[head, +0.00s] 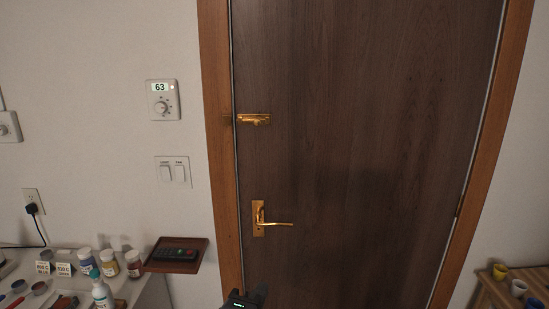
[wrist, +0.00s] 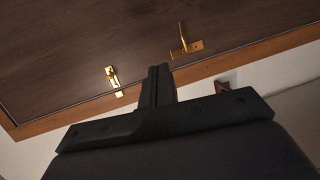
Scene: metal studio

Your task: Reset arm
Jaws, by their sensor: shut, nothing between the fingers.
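My gripper (wrist: 157,82) is black and shut, with nothing between its fingers, in the wrist view. In the head view only a dark part of my arm's end with a small green light shows at the bottom edge, in front of the door's lower left. A dark brown wooden door (head: 350,130) in a lighter wood frame fills the middle. It carries a brass lever handle (head: 268,220) and, above it, a brass latch (head: 253,119). Both brass fittings also show in the wrist view, apart from my gripper: the handle (wrist: 185,46) and the latch (wrist: 112,80).
Left of the door are a thermostat (head: 162,100) reading 63, a double switch (head: 173,172) and a small shelf (head: 160,262) with a dark remote. A table with several jars and bottles stands at lower left. A wooden stand (head: 492,283) with small cups is at lower right.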

